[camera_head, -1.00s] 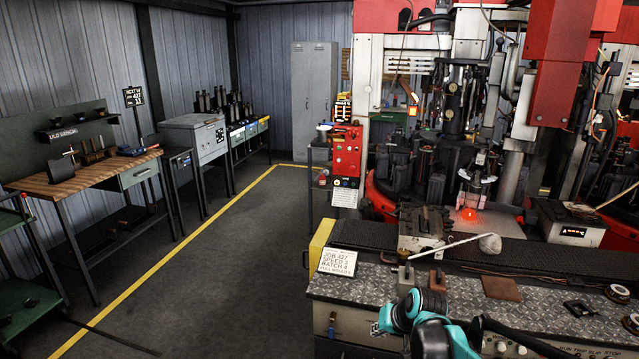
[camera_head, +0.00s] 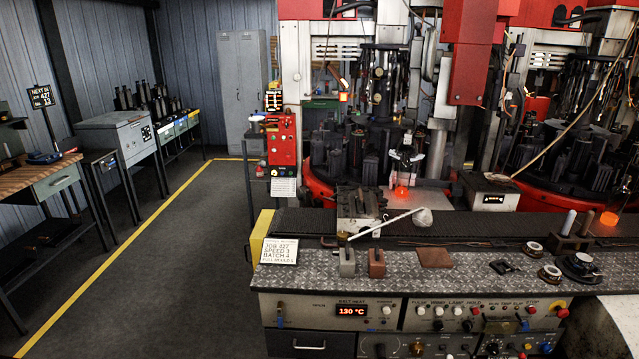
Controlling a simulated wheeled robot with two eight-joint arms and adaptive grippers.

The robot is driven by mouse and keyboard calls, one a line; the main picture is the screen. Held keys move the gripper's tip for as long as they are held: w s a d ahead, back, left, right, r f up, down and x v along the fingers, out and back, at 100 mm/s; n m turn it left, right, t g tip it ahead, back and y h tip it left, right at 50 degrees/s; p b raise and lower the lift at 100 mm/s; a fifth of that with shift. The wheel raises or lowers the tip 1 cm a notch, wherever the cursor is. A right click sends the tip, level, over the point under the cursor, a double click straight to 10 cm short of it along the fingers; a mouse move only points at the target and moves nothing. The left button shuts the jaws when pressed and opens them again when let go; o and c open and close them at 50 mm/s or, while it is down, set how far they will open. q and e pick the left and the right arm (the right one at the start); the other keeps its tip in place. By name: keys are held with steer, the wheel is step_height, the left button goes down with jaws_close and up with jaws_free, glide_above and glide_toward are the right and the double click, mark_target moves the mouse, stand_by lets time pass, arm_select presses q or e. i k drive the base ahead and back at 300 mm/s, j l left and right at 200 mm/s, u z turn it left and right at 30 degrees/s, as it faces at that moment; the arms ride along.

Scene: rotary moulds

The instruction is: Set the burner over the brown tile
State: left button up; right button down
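The brown tile (camera_head: 435,257) lies flat on the patterned metal bench top, right of the grey block and the reddish block, with nothing on it. I cannot tell for sure which item is the burner. A round dark device with a pale top (camera_head: 583,266) stands at the right end of the bench. A smaller round piece (camera_head: 550,273) and a flat black piece (camera_head: 505,267) lie left of it, apart from the tile. Neither of my grippers is in view.
A grey block (camera_head: 347,262) and a reddish block (camera_head: 376,264) stand left of the tile. A white-headed rod (camera_head: 422,217) leans by a metal mould (camera_head: 357,212) behind. A job sign (camera_head: 279,251) stands at the left. The metal top (camera_head: 465,275) is clear around the tile.

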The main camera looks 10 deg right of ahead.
mark_target(422, 217)
steer(key=i+l, duration=1.1)
steer(key=i, duration=0.15)
steer(key=i+l, duration=0.3)
steer(key=i, duration=0.15)
steer(key=i+u, duration=0.05)
